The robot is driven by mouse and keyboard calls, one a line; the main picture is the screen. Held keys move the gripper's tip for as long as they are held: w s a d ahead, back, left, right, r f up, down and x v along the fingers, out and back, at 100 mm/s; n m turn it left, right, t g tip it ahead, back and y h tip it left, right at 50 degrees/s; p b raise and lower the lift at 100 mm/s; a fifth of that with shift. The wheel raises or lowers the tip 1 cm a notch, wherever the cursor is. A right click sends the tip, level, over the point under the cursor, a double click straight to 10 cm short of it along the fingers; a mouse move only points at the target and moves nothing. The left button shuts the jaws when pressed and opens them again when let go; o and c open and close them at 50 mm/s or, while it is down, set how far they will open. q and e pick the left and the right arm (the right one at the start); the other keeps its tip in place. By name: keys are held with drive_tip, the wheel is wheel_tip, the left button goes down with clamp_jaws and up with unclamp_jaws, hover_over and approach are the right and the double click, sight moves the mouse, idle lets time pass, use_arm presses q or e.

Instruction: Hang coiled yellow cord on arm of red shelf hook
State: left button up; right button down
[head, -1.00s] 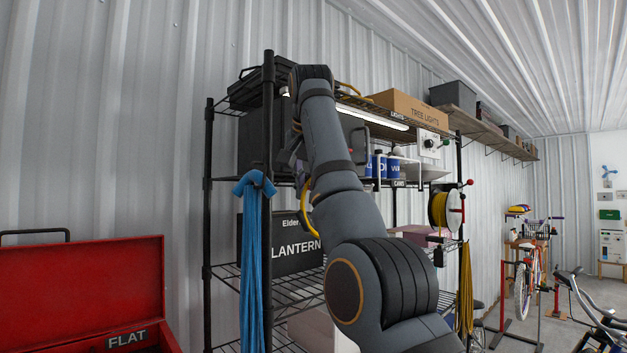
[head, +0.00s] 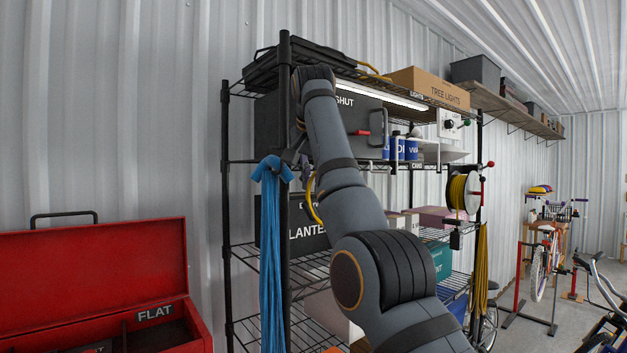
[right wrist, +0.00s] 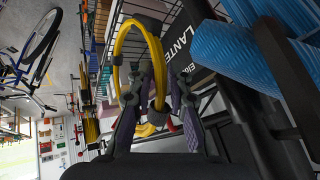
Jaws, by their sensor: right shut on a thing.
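The coiled yellow cord (right wrist: 122,48) is held between the two fingers of my right gripper (right wrist: 158,100) in the right wrist view. In the head view a yellow arc of the cord (head: 317,205) shows beside my right forearm, in front of the black lantern box (head: 300,232). My arm hides most of the coil and the right gripper there. I cannot pick out the red shelf hook with certainty. A small red bar (head: 360,133) shows by the dark case marked SHUT. My left gripper is not in view.
The black wire shelf (head: 228,190) stands ahead. Blue cord (head: 271,250) hangs at its near-left post, close to my gripper; it also shows in the wrist view (right wrist: 225,55). A reel (head: 463,192) and hanging yellow cord (head: 480,265) are at right. A red toolbox (head: 95,265) stands at left.

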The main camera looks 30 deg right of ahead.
idle(0.4)
drive_tip(key=c, duration=1.2)
unclamp_jaws()
drive_tip(key=shift+o, duration=0.2)
drive_tip(key=shift+r, duration=0.1)
